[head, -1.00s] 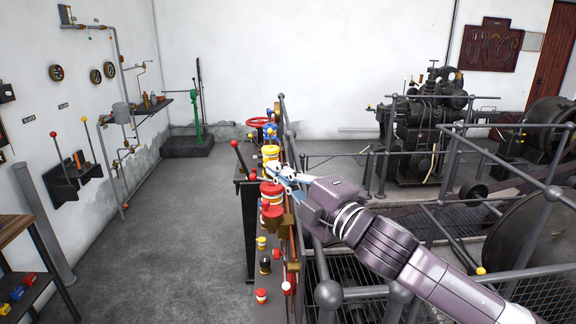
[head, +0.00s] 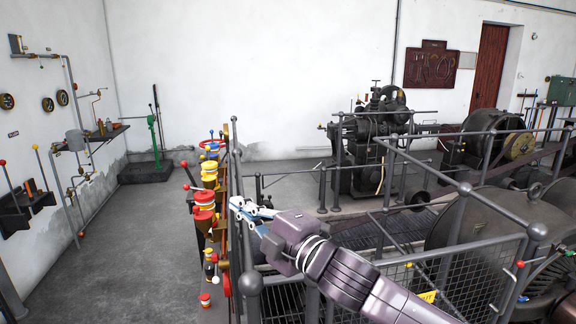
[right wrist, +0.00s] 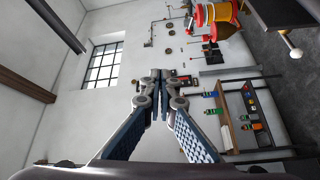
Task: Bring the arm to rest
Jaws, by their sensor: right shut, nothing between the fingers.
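My right gripper (head: 238,207) is in the head view, its arm coming in from the lower right. Its fingers point left, close beside the panel (head: 227,185) with red and yellow knobs; I cannot tell whether they touch it. In the right wrist view the right gripper's fingertips (right wrist: 160,76) are together with nothing between them. My left gripper does not show in any view.
Dark railings (head: 465,188) with mesh run along the right, around large machinery (head: 375,125). A red knob stack (head: 204,205) stands at the panel. A green-posted stand (head: 152,135) is near the back wall. The grey floor (head: 130,245) at left is clear.

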